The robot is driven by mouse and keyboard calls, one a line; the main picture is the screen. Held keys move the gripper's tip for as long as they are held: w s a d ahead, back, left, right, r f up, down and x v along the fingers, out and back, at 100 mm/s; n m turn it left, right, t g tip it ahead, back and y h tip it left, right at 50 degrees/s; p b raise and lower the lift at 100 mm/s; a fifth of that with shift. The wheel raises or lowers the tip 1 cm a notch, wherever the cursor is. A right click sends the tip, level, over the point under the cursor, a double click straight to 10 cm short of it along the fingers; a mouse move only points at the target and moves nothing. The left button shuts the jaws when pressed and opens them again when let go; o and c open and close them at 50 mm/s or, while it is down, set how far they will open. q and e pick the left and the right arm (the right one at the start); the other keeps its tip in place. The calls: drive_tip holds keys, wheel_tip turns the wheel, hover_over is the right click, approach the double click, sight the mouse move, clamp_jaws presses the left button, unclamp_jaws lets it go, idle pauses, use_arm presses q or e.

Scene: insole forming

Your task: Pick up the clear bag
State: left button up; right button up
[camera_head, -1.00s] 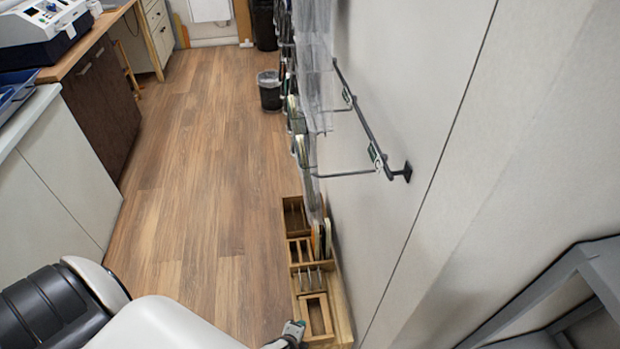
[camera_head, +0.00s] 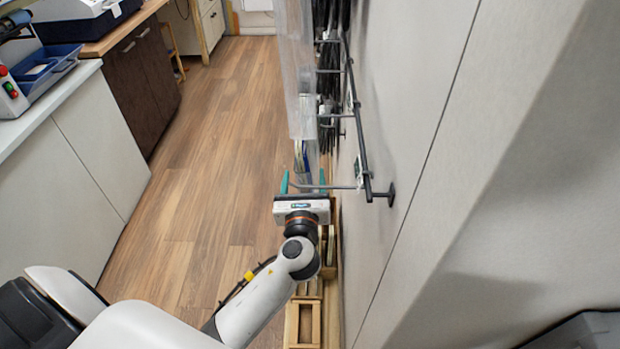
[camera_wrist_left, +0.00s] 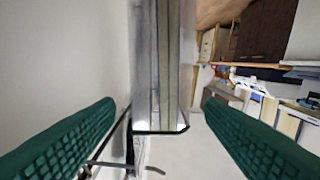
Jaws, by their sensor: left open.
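Clear bags (camera_head: 300,85) hang from the hooks of a metal rack on the wall, at the upper middle of the head view. The fingers stand apart from the bag in the wrist view. My right gripper is not in view.
The dark rack rail (camera_head: 357,110) with its hooks sticks out from the wall close to my left gripper. A wooden organiser (camera_head: 302,325) stands on the floor below. White cabinets (camera_head: 95,165) line the left side. The wooden floor (camera_head: 200,180) between is clear.

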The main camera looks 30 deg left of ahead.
sight(305, 165)
use_arm(q)
drive_tip(key=shift+w+a, duration=0.2)
drive_tip(key=shift+w, duration=0.4)
drive_tip(key=p+x, duration=0.1)
drive_tip(key=x, duration=0.3)
drive_tip(key=shift+w+a+r, duration=0.1)
drive_tip(key=shift+w+a, duration=0.05)
drive_tip(key=shift+w, duration=0.05)
drive_tip(key=shift+w+a, duration=0.1)
drive_tip(key=shift+w, duration=0.1)
drive_tip(key=shift+s, duration=0.1)
drive_tip(key=shift+c, duration=1)
drive_tip(key=c, duration=1.1)
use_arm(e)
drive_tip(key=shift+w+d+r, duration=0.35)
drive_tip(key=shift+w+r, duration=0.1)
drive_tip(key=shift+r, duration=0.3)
use_arm(q)
drive_tip(key=shift+r, duration=0.1)
